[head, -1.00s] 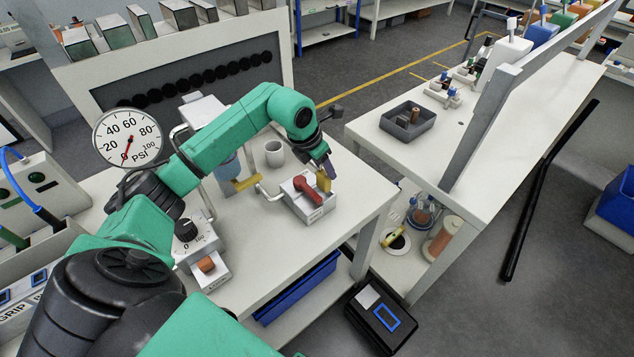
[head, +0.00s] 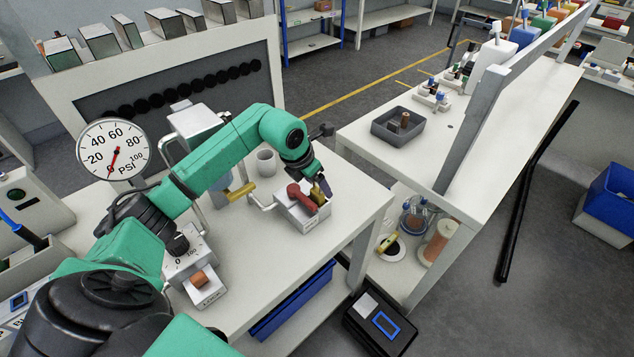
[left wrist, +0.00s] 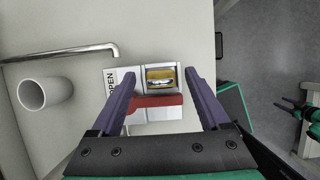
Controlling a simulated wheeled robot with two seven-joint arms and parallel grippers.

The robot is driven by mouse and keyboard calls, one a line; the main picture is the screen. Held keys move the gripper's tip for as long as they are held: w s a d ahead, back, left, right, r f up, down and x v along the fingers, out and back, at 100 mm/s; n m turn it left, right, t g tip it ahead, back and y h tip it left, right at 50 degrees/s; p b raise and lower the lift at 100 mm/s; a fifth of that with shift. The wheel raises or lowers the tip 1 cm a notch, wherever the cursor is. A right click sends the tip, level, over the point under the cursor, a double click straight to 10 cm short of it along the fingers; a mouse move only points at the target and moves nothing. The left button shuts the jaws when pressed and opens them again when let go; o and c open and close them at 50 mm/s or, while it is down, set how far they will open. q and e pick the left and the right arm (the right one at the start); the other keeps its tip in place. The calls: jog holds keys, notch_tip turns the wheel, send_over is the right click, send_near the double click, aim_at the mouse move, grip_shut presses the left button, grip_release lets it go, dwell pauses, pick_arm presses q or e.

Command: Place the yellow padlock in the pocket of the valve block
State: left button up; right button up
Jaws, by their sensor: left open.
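The valve block (head: 308,216) is a white box with a red handle (head: 301,196), on the near right part of the workbench. It also shows in the left wrist view (left wrist: 139,75), marked OPEN. The yellow padlock (left wrist: 159,74), with a silver shackle, shows within the outline of the block's pocket. I cannot tell how deep it sits. In the head view my left gripper (head: 321,187) partly hides it. My left gripper (left wrist: 158,95) is open, its purple fingers on either side of the block, apart from the padlock. A small dark forked part, perhaps my right gripper, shows at the wrist view's right edge.
A gauge (head: 113,150) and a dial box (head: 188,249) are at left. A second table with a grey bin (head: 397,128) stands across a gap at right.

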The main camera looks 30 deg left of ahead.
pick_arm(q)
jog(key=p+v, duration=0.5)
jog(key=v, duration=0.6)
jog(key=shift+r, duration=0.3)
jog(key=shift+s, duration=0.1)
